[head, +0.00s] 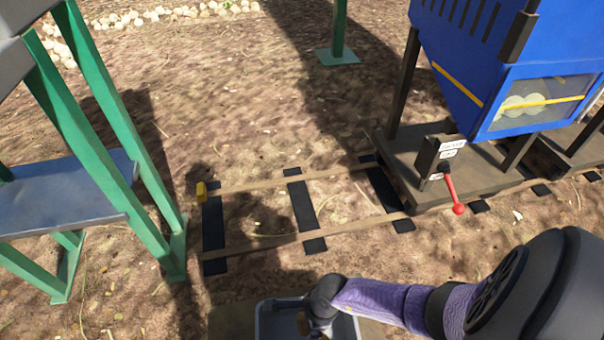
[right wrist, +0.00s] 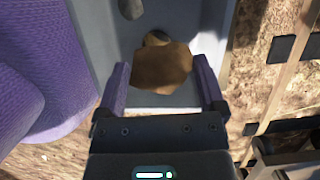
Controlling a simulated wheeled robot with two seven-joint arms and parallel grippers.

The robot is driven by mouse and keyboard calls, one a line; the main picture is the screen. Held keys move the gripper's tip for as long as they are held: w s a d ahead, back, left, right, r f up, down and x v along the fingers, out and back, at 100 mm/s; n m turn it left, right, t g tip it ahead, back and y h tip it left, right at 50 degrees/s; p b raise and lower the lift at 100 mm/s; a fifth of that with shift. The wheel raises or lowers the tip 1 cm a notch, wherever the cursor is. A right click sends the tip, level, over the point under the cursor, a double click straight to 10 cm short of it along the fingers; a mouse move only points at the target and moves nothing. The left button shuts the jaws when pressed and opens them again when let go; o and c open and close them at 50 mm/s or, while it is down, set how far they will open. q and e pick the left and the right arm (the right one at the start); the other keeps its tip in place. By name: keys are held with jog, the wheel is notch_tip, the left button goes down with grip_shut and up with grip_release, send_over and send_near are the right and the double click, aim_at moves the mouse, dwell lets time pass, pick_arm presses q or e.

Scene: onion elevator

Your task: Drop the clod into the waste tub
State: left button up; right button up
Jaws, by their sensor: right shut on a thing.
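The clod (right wrist: 158,70), a brown rounded lump, sits between the two purple fingers of my right gripper (right wrist: 162,66) in the right wrist view. The gripper is shut on it. The waste tub (right wrist: 222,30), a grey-blue box, lies below the clod and gripper. The tub also shows at the bottom edge of the head view (head: 263,322), partly hidden by my right arm, with the gripper over it. How high the clod is above the tub floor is hard to tell. My left gripper is not in view.
Dark stones (right wrist: 131,8) lie in the tub. Beyond it a track (head: 303,205) with dark sleepers crosses the ground. A blue hopper (head: 470,60) with a red-handled lever (head: 453,190) stands at right, a green-legged stand (head: 95,150) at left.

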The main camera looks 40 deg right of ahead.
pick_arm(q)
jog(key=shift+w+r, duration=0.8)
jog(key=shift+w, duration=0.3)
pick_arm(e)
jog(key=shift+f, duration=0.5)
jog(key=o, duration=1.1)
jog(key=p+v, duration=0.3)
jog(key=v, duration=0.2)
jog(key=shift+w+p, duration=0.15)
jog(key=shift+p, duration=0.15)
jog(key=p+v, duration=0.2)
jog(key=shift+r, duration=0.35)
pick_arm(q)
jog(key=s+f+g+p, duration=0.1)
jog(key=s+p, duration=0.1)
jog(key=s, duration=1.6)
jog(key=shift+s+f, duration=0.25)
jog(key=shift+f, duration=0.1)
pick_arm(e)
jog(key=shift+v, duration=1.15)
